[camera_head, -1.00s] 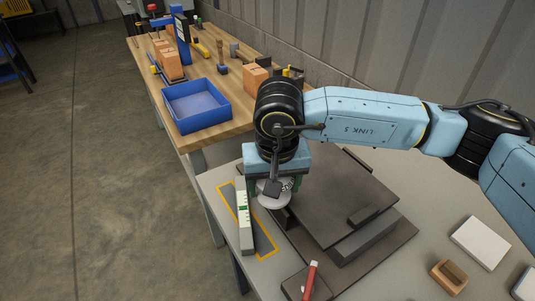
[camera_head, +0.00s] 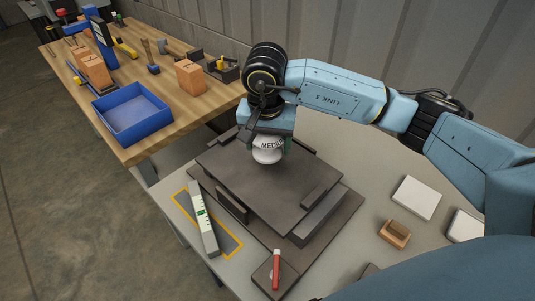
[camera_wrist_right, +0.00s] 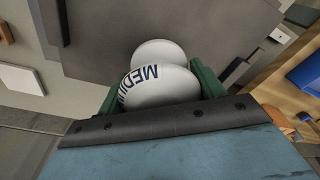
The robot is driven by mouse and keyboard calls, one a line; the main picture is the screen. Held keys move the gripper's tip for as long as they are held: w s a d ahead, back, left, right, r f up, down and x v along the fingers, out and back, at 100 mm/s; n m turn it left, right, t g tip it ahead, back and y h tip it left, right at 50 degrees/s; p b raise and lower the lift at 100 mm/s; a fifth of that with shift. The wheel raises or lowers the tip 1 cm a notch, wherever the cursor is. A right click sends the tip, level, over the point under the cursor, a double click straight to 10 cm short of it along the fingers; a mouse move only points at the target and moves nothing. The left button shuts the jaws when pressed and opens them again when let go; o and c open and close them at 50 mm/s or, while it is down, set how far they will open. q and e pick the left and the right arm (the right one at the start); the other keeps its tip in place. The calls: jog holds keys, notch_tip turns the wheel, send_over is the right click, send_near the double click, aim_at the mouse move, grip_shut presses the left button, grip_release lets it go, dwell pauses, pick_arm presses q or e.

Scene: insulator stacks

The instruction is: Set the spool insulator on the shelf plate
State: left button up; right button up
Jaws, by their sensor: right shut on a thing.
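The white spool insulator (camera_head: 267,150), with dark lettering starting "MEDI", is held in my right gripper (camera_head: 268,143). In the right wrist view the insulator (camera_wrist_right: 160,85) sits between the two green fingers of the gripper (camera_wrist_right: 158,88), which are shut on it. The dark grey shelf plate (camera_head: 255,183) is a raised slab with low dark blocks along its edges. The insulator is over the far part of the plate in the head view; I cannot tell whether it touches it. My left gripper is out of view.
A level (camera_head: 203,218) lies on a yellow-outlined area left of the plate. A red-handled tool (camera_head: 276,262) is in front. White blocks (camera_head: 416,197) and a wooden block (camera_head: 394,233) lie right. A blue bin (camera_head: 132,112) stands on the wooden bench (camera_head: 150,146).

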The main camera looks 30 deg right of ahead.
aim_at(268, 155)
jog(key=shift+f, duration=1.95)
jog(key=shift+f, duration=0.1)
jog(key=o, duration=1.4)
jog(key=shift+c, duration=0.2)
jog(key=r, duration=0.8)
jog(key=s+a+r, duration=0.1)
jog(key=r, duration=0.3)
jog(key=shift+s+r, duration=0.1)
